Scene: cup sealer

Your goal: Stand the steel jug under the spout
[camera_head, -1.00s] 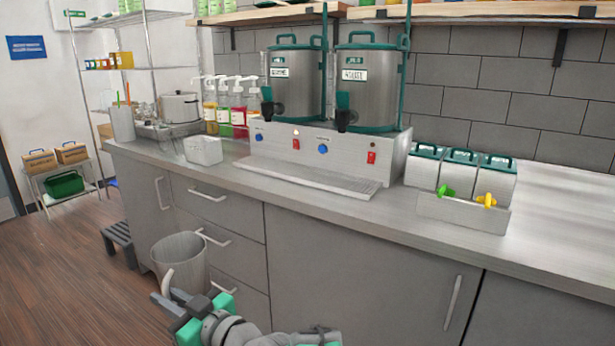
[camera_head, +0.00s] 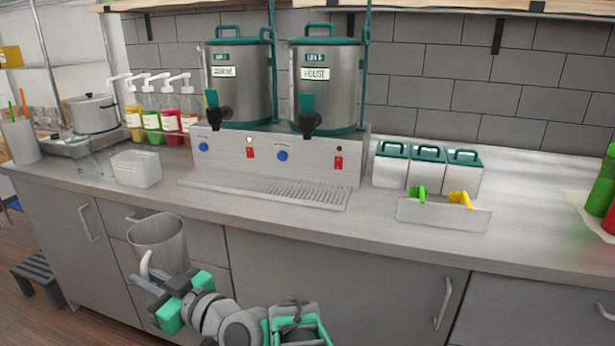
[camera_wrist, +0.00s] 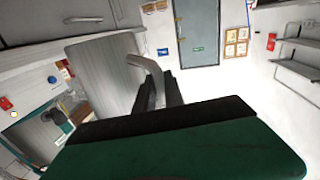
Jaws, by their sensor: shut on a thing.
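The steel jug (camera_head: 160,243) is upright in the air in front of the counter's drawers, its rim a little below the counter top. My gripper (camera_head: 148,284) is shut on the jug's pale curved handle. The wrist view shows the jug's side (camera_wrist: 108,72) and the handle (camera_wrist: 150,72) between the dark fingers (camera_wrist: 160,95). Two steel urns with green lids, the left urn (camera_head: 238,80) and the right urn (camera_head: 326,88), stand on a steel base. Each has a black spout with a green lever: left spout (camera_head: 218,115) and right spout (camera_head: 310,122). Below them is a slotted drip tray (camera_head: 265,190).
A white tub (camera_head: 136,169) and several syrup pump bottles (camera_head: 160,122) stand left of the urns. Lidded canisters (camera_head: 427,168) and a bin with green and yellow scoops (camera_head: 443,215) stand right. The counter's front edge runs between jug and tray.

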